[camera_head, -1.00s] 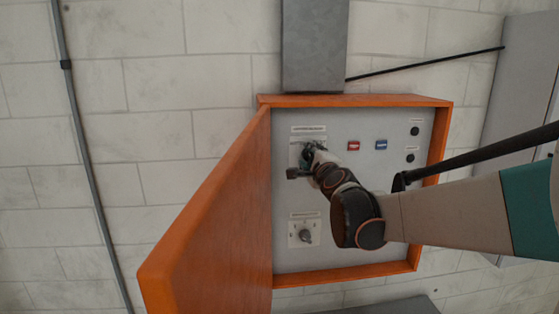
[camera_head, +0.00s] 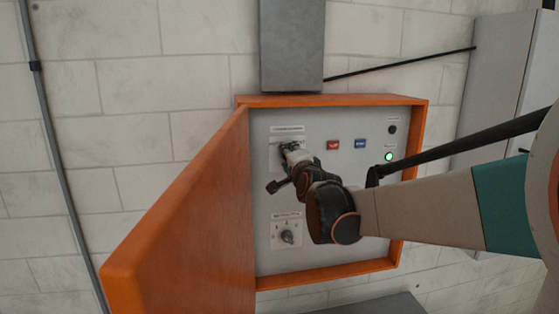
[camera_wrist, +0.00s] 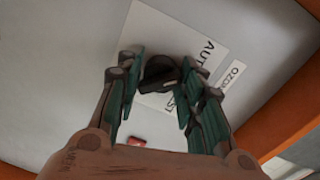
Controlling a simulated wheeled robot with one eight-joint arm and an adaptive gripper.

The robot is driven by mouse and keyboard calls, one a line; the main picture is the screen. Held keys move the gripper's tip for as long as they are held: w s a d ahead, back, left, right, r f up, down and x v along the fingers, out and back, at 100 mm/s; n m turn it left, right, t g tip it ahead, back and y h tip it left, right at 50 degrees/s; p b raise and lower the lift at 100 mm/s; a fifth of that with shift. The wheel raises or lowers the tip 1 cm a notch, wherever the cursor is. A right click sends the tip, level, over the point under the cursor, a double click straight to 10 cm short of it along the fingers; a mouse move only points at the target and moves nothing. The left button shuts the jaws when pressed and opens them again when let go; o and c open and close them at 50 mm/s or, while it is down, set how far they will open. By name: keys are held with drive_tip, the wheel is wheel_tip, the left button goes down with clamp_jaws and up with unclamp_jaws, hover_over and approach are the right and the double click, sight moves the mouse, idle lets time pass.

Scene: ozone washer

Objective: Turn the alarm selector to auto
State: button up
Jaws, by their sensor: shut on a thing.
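The upper selector's white plate (camera_head: 279,147) is on the grey panel inside the orange box, and my gripper (camera_head: 288,152) covers its knob there. In the wrist view my gripper (camera_wrist: 160,88) has its green-padded fingers on either side of the black selector knob (camera_wrist: 158,72) and is shut on it. The selector plate (camera_wrist: 180,38) shows partly hidden lettering, "AUT" and what looks like the end of "TEST". A small tag beside it begins "OZO". Which lettering the knob points to I cannot tell.
A second selector (camera_head: 287,236) sits below on the panel. Red (camera_head: 333,145) and blue (camera_head: 360,143) buttons, a lit green lamp (camera_head: 388,156) and a dark lamp (camera_head: 392,129) are to the right. The orange door (camera_head: 185,215) stands open at left.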

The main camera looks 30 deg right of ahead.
drive_tip(key=shift+s+r, duration=0.15)
drive_tip(key=shift+r, duration=0.05)
drive_tip(key=o, duration=0.7)
drive_tip(key=shift+o, duration=1.3)
drive_tip(key=shift+s, duration=0.1)
drive_tip(key=shift+f+m, duration=0.1)
drive_tip(key=shift+m, duration=0.2)
